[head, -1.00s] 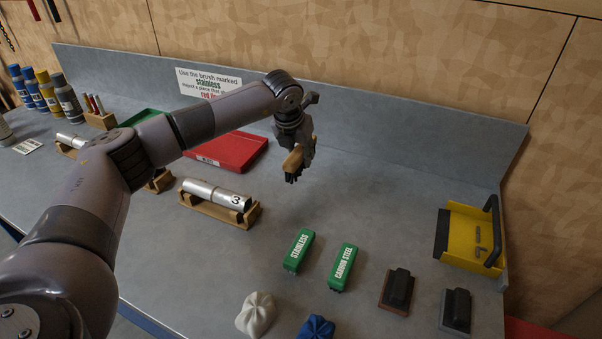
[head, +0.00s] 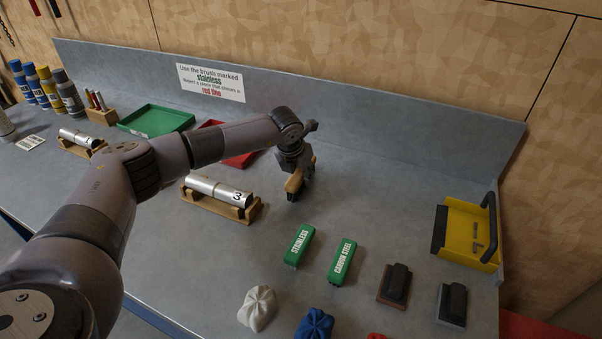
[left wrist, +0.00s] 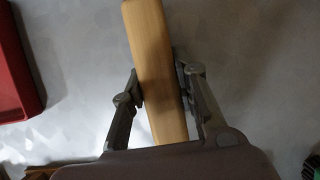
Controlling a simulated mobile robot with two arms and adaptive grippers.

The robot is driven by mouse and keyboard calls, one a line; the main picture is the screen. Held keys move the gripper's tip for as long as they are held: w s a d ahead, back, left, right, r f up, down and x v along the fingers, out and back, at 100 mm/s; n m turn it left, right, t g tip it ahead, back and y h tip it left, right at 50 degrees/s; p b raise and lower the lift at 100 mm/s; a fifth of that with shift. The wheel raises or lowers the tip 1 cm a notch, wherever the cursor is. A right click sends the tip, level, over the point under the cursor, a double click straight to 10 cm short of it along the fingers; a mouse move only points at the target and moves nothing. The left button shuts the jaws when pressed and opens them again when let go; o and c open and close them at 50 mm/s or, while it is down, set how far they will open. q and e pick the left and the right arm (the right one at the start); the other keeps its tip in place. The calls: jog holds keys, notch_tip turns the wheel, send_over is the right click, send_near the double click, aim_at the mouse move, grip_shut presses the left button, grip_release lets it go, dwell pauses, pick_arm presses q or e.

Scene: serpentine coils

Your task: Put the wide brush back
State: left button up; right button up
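The wide brush, with a pale wooden body, shows in the left wrist view (left wrist: 153,62) between the fingers of my left gripper (left wrist: 160,95). In the head view the brush (head: 294,182) hangs under my left gripper (head: 300,176), with its dark bristles at the bottom near the bench top. The gripper is shut on the wooden body. From the head view I cannot tell whether the bristles touch the bench. My right gripper is not in view.
Two green brushes marked STAINLESS (head: 298,245) and CARBON STEEL (head: 342,262) lie in front. A tube on a wooden cradle (head: 222,210) stands left of the gripper. A red tray (head: 240,159) is behind the arm. A yellow dustpan (head: 462,235) is at right. Bench right of the brush is clear.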

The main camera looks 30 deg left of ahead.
pick_arm(q)
jog(key=o, duration=0.4)
jog(key=shift+o, duration=0.2)
jog(key=shift+r+p, duration=0.25)
jog(key=shift+p, duration=0.05)
jog(key=shift+s+r, duration=0.15)
jog(key=shift+r, duration=0.2)
jog(key=b+v, duration=0.2)
jog(key=v, duration=0.9)
jog(key=shift+b, duration=0.3)
